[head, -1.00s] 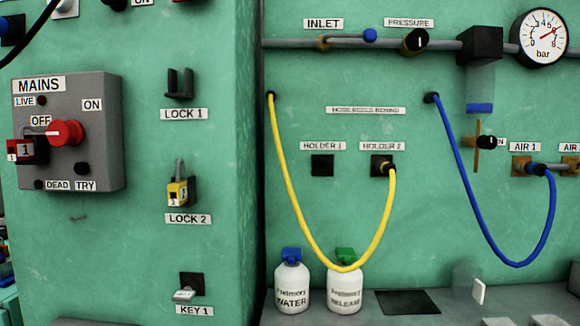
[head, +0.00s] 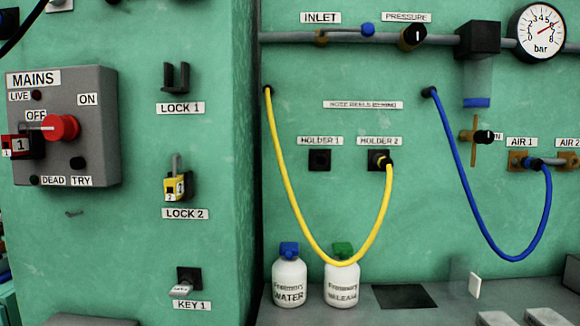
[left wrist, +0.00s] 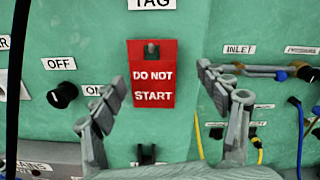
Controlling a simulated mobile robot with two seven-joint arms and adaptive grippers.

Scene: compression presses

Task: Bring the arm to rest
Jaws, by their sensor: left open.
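My left gripper (left wrist: 165,100) shows in the left wrist view, its two grey fingers spread wide with nothing between them. Beyond them a red DO NOT START tag (left wrist: 152,82) hangs on a peg on the green wall, below a TAG label. The fingers appear apart from the tag. Neither of my arms shows in the head view, and my right gripper is in no view.
The grey MAINS box (head: 100,130) has a red knob (head: 62,128) and a lock on its left. A yellow padlock (head: 174,187) hangs at LOCK 2; LOCK 1 (head: 176,78) is empty. A yellow hose (head: 318,250), a blue hose (head: 468,190) and two bottles (head: 290,282) stand right.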

